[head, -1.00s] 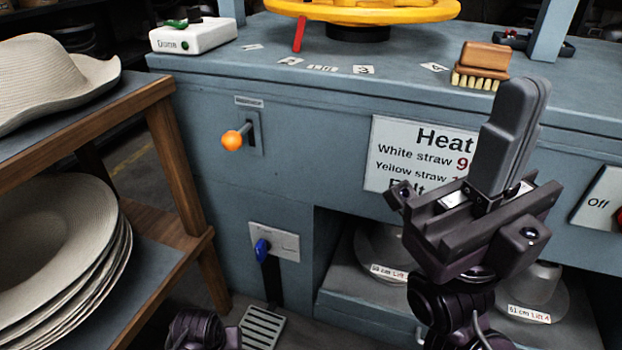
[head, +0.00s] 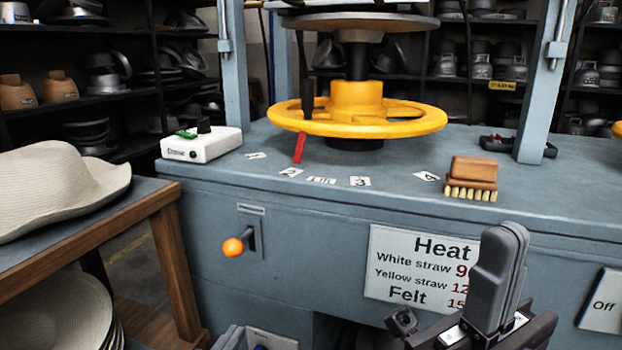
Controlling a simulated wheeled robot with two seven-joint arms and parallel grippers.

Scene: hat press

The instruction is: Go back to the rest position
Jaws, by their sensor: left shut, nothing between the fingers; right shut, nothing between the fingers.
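My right gripper (head: 505,235) is at the lower right in the head view. Its grey fingers point up, pressed together and empty, in front of the press's blue-grey front. My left gripper (head: 231,336) shows only as grey fingertips at the bottom edge, left of centre; they are together with nothing seen between them. The rest of the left arm is out of the frame.
The blue-grey press (head: 300,215) carries a yellow handwheel (head: 358,110), a brush (head: 471,180) and a white box (head: 201,145). An orange-knobbed lever (head: 233,247) juts from its front. A wooden shelf (head: 165,260) with straw hats (head: 60,190) stands at left.

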